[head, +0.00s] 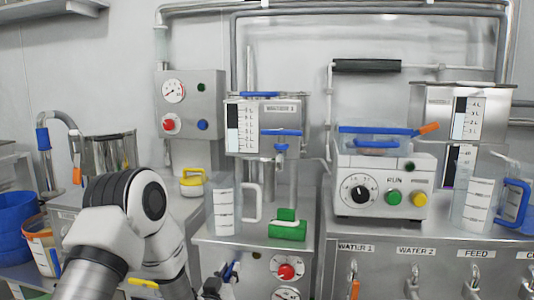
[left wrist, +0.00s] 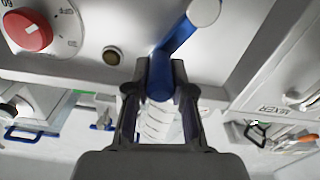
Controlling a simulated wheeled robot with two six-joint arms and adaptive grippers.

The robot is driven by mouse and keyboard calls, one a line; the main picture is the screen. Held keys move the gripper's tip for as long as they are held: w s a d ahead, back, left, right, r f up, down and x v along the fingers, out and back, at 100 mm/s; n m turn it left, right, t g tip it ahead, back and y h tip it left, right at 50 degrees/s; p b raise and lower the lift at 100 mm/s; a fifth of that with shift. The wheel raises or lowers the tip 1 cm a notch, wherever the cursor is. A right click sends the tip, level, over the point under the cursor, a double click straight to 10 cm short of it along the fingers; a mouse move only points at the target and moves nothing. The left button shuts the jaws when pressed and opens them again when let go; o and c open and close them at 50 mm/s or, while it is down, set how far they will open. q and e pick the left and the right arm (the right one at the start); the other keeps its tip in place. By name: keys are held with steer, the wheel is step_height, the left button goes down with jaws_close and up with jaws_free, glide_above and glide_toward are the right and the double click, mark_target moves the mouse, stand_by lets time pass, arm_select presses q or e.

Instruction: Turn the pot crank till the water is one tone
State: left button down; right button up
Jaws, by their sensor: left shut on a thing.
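A blue crank (head: 231,270) sits low on the front of the middle steel cabinet. In the left wrist view the blue crank arm (left wrist: 179,38) runs up to a pale round hub, and its lower end lies between my fingers. My left gripper (head: 215,284) is shut on this blue end; it also shows in the left wrist view (left wrist: 159,82). My arm partly hides the cabinet's left side. No water tone can be made out. My right gripper is not in view.
A red knob (head: 286,271) and dials are right of the crank; the red knob shows in the left wrist view (left wrist: 28,30). A clear graduated jug (head: 222,205) stands on the cabinet's top. A white control box (head: 382,185) stands on the right bench, above front taps.

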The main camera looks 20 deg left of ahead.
arm_select(q)
steer(key=a, duration=0.1)
steer(key=p, duration=0.1)
steer(key=a, duration=0.1)
steer(key=shift+s+a+r, duration=0.25)
steer(key=shift+s+a, duration=0.1)
steer(key=c, duration=0.9)
jaws_free()
steer(key=shift+s+d, duration=0.1)
steer(key=shift+d, duration=0.05)
